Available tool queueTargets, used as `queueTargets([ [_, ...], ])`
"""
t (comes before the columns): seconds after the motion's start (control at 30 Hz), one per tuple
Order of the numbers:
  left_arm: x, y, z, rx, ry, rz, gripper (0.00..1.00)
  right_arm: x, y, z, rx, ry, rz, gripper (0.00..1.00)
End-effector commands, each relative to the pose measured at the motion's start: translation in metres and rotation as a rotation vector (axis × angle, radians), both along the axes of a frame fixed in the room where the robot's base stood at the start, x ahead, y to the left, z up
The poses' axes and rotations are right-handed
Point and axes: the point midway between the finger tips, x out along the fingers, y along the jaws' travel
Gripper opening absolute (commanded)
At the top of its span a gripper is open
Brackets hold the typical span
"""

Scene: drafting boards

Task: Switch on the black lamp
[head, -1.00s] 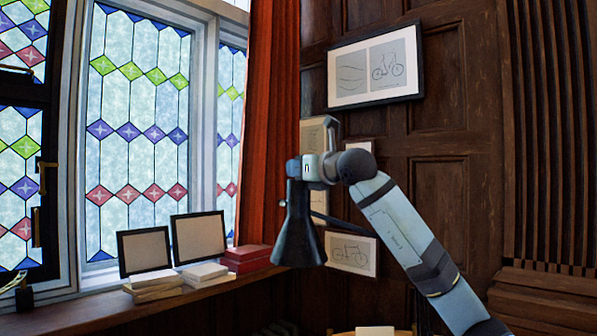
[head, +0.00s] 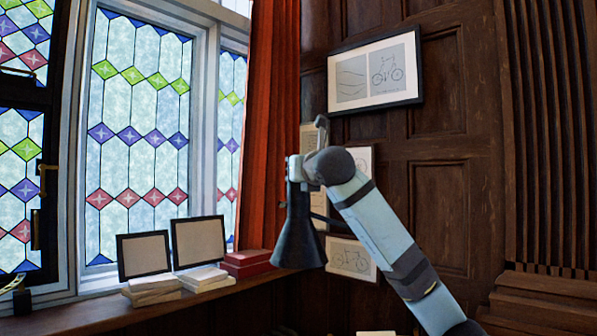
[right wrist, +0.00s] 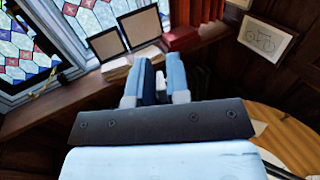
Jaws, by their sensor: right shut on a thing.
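The black lamp (head: 298,245) shows as a dark cone-shaped shade, wide end down, in the middle of the head view. My right arm comes in from the lower right and ends at the top of the shade, where its fingers cannot be made out. In the right wrist view my right gripper (right wrist: 155,86) shows two light blue fingers with a dark part between them. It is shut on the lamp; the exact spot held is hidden. I cannot see a switch or whether the lamp is lit. My left gripper is not in view.
A window sill (head: 105,315) at left carries two dark-framed panels (head: 198,242), pale books (head: 203,277) and red boxes (head: 247,263). A red curtain (head: 272,110) hangs behind the lamp. Framed pictures (head: 350,258) hang on the panelled wall. A round wooden surface (right wrist: 285,125) lies below right in the wrist view.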

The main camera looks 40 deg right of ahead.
Motion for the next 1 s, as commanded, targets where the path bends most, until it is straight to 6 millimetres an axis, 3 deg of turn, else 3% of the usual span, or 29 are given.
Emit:
queueTargets([
  [0.13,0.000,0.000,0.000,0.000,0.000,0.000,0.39,0.000,0.000,0.000,0.000,0.000,0.000,0.00],
  [0.17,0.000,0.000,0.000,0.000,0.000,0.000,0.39,0.000,0.000,0.000,0.000,0.000,0.000,0.23],
  [0.2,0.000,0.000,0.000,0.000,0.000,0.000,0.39,0.000,0.000,0.000,0.000,0.000,0.000,0.33],
  [0.23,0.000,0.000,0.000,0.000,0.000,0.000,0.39,0.000,0.000,0.000,0.000,0.000,0.000,0.34],
  [0.5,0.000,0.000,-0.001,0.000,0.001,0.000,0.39,-0.001,0.000,0.000,0.000,0.000,0.001,0.34],
  [0.63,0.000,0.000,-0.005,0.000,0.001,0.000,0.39,-0.011,0.004,-0.001,0.000,-0.001,0.001,0.34],
  [1.0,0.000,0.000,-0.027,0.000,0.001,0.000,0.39,-0.086,0.031,-0.002,-0.003,-0.004,0.002,0.34],
])
